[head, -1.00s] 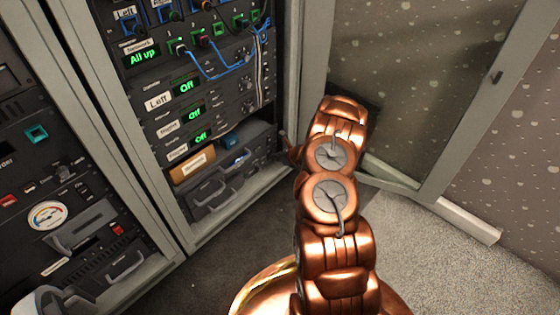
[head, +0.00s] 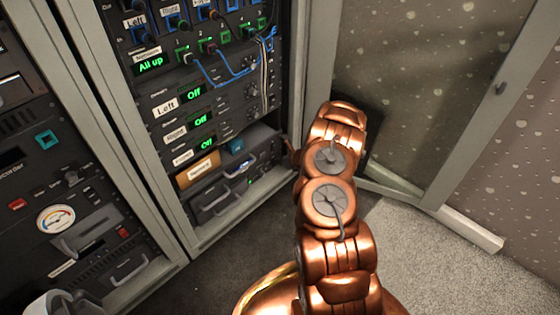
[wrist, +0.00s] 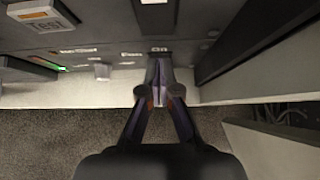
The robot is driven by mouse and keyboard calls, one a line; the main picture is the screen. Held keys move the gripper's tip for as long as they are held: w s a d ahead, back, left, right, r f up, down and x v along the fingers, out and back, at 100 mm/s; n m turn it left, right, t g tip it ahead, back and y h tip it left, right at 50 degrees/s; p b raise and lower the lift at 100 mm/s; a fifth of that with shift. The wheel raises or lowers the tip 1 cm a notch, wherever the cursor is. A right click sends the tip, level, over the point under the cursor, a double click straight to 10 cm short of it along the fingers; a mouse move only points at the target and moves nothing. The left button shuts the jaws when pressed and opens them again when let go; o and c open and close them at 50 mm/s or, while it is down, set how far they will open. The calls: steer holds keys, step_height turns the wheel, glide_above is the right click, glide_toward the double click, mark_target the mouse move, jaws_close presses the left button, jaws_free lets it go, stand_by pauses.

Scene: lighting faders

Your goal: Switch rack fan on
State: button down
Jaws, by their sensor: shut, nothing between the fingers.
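In the wrist view, my gripper (wrist: 159,80) is shut, with nothing seen between its fingers. Its tips are at the lower front of a grey rack panel (wrist: 215,28), beside a small label that seems to read "On" (wrist: 158,49). I cannot tell whether the tips touch the panel or a switch. A small pale knob or lever (wrist: 101,71) sits left of the fingers. No label for the rack fan is readable, and its switch may be hidden by the fingers. In the head view, my copper arm hides the gripper.
The equipment rack (head: 205,130) has several green displays, three reading "Off" (head: 195,95) and one "All up" (head: 150,65). Blue cables (head: 225,75) hang there. A glass door (head: 420,100) stands open at the right. Carpet (head: 440,260) is clear in front.

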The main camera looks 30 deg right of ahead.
steer(key=shift+r+p, duration=0.3)
steer(key=shift+r, duration=0.45)
steer(key=shift+s, duration=0.1)
steer(key=shift+s+d+r, duration=0.1)
steer(key=shift+s+d, duration=0.1)
steer(key=shift+s, duration=0.4)
steer(key=p+v, duration=0.4)
steer(key=v, duration=0.8)
steer(key=shift+w+r+p, duration=0.2)
steer(key=shift+p, duration=0.1)
steer(key=shift+a, duration=0.1)
